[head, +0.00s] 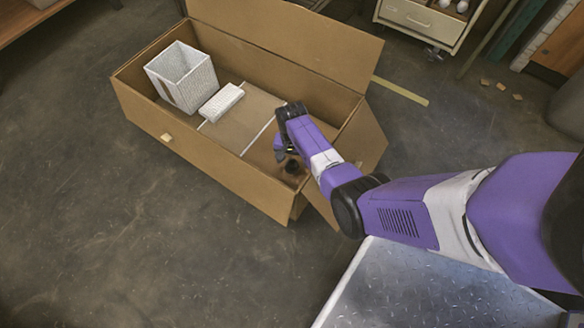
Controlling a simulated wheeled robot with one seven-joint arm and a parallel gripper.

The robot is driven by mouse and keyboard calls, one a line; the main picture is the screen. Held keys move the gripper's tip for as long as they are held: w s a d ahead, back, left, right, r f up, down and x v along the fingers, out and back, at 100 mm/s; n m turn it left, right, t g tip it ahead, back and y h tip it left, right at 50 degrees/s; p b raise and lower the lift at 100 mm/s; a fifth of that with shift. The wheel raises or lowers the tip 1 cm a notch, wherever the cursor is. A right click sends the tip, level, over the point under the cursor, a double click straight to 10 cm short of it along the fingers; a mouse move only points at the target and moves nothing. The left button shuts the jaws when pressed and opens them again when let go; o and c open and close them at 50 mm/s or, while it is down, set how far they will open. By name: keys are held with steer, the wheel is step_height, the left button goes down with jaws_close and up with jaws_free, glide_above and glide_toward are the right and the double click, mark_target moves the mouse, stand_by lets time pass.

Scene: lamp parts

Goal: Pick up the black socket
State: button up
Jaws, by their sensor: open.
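The black socket (292,167) is a small dark round piece near the right end of the open cardboard box (205,160). My arm reaches over the box's right side. My gripper (281,152) is down inside the box, just above and to the left of the socket in the picture. The gripper is open. Its fingers are small and dark here, and my wrist partly hides them. I cannot tell whether a finger touches the socket.
In the box, a white square shade (182,76) stands at the left end, with a small white block (221,102) beside it. The box walls and raised flap (290,35) surround the gripper. A wheeled cabinet (425,18) stands behind. The floor at left is clear.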

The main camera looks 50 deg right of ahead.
mark_target(292, 165)
step_height(292, 165, down, 4)
steer(key=shift+b, duration=1.2)
steer(key=shift+r, duration=0.1)
steer(key=c, duration=1.5)
steer(key=shift+o, duration=0.2)
